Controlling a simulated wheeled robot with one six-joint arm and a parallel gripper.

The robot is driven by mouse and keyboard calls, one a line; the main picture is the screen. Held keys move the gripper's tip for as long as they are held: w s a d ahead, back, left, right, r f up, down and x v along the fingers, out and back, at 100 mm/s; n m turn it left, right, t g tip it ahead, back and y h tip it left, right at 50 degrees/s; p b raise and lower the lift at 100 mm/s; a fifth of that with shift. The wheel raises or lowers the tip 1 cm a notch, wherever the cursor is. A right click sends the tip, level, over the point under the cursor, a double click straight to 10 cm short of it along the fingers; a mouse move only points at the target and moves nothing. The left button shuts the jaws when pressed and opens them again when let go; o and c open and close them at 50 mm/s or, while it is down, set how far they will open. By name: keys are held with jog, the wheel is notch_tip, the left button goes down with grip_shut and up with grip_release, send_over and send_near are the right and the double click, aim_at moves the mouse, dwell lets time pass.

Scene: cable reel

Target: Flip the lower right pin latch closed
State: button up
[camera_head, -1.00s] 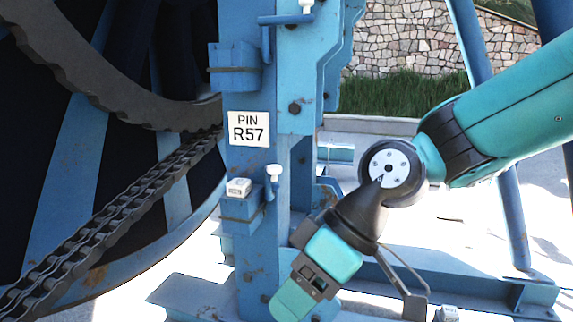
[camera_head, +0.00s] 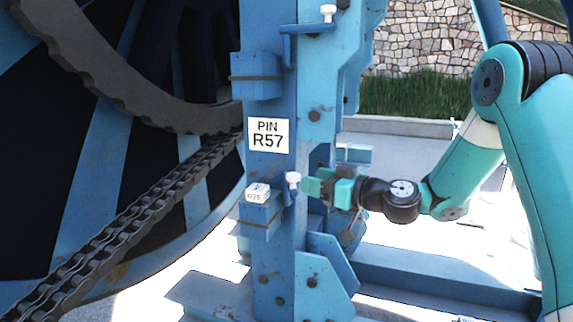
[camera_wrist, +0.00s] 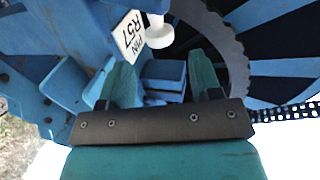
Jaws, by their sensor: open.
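The lower right pin latch has a white knob (camera_head: 293,178) on a blue handle, mounted on the blue post below the PIN R57 sign (camera_head: 268,135). The knob also shows in the wrist view (camera_wrist: 158,32), beyond and between my fingertips. Whether a finger touches the knob I cannot tell.
An upper latch with a white knob (camera_head: 328,13) and a blue block (camera_head: 257,76) are higher on the post. The chain (camera_head: 150,205) and toothed reel rim (camera_head: 130,100) lie left. A blue angled bracket (camera_head: 322,280) stands below my gripper.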

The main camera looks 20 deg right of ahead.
aim_at(288, 174)
jog(key=p+x, duration=0.3)
jog(key=x, duration=0.5)
jog(key=shift+w+a, duration=0.1)
jog(key=shift+w, duration=0.1)
jog(key=shift+c, duration=0.4)
grip_shut()
